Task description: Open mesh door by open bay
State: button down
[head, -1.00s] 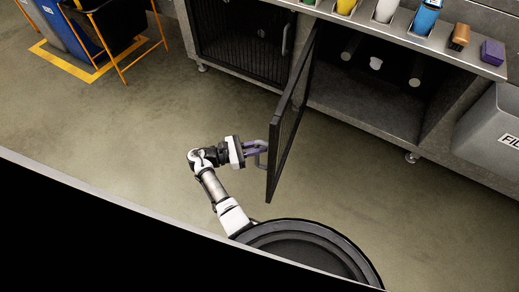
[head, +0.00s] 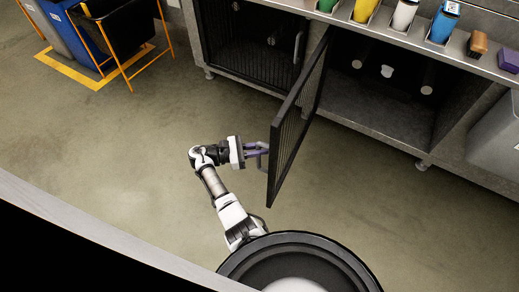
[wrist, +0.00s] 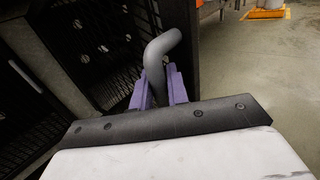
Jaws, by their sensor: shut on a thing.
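The mesh door (head: 294,124) stands swung out from the cabinet front, edge toward me, in the head view. My gripper (head: 256,149) is on the left side of the door, shut on the door's grey handle. In the wrist view the purple fingers of my gripper (wrist: 158,88) lie on both sides of the bent grey handle (wrist: 160,50). The lower part of the handle is hidden between the fingers.
A second mesh door (head: 252,45), closed, is to the left of the open bay. Bottles and cups stand in the counter top (head: 455,47). A grey bin (head: 497,140) is at the right. Bins in an orange frame (head: 120,40) stand at upper left. The floor (head: 110,150) left of my arm is clear.

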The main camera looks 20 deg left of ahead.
jog(key=shift+s+f, duration=0.25)
jog(key=c, duration=1.6)
grip_release()
jog(key=shift+o, duration=0.8)
jog(key=shift+w+r, duration=0.1)
jog(key=shift+r, duration=0.05)
jog(key=b+v, duration=0.2)
jog(key=v, duration=1.1)
jog(key=shift+s+a, duration=0.2)
jog(key=shift+a, duration=0.15)
